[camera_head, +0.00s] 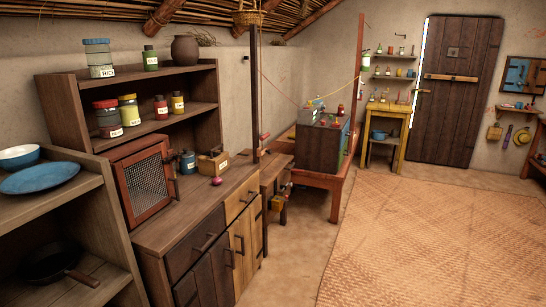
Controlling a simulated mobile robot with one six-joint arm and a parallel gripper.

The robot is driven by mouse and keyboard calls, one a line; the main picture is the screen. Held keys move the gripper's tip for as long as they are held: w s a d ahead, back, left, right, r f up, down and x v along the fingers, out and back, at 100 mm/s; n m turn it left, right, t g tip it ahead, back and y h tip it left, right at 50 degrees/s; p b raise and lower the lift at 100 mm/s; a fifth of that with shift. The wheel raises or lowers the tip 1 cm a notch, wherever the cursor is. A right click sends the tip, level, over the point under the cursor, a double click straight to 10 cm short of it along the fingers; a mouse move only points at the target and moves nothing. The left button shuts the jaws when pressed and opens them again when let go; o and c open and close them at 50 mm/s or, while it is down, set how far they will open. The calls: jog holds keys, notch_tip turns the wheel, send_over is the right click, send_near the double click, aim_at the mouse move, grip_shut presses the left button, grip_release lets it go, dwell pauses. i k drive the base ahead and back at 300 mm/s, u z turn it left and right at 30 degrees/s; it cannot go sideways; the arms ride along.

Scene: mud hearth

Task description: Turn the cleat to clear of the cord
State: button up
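A thin red cord (279,92) slants down from near the dark upright post (254,90) to the dark chest in the middle. A yellow cord (338,90) slants from the chest up to the red upright post (360,60). I cannot tell which cord the task names. A small reddish piece (264,138) shows at the right side of the dark post; it is too small to tell whether it is the cleat or how it is turned. My gripper is not in view.
A cabinet (190,225) with a mesh-door box (145,185) stands left of the dark post. The dark chest (322,147) sits on a red-brown platform (318,181). A woven mat (430,240) covers clear floor to the right.

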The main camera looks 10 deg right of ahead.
aim_at(270, 151)
jog(key=z, duration=0.55)
jog(key=i, duration=1.3)
jog(key=u, duration=0.55)
jog(key=i, duration=0.45)
jog(key=u, duration=0.2)
